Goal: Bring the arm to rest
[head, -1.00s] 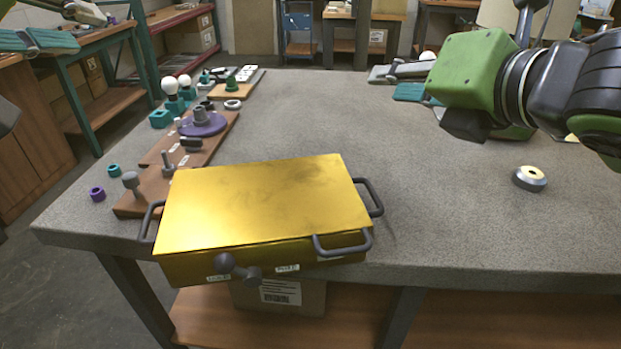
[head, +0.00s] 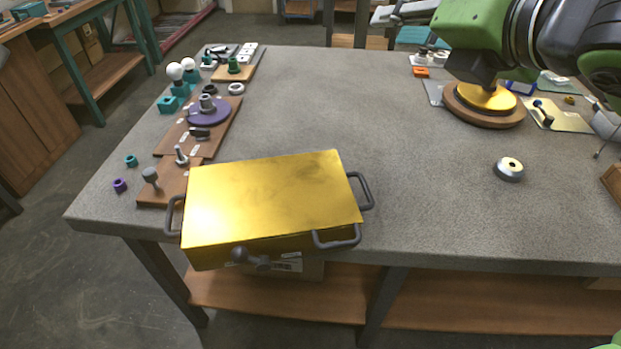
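My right arm comes in from the upper right, with its green and black links over the right end of the grey table (head: 405,195). My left gripper is not in view.
A yellow box (head: 270,195) with dark handles stands at the table's front. Wooden boards (head: 165,190) with parts line the left. The table's middle is clear.

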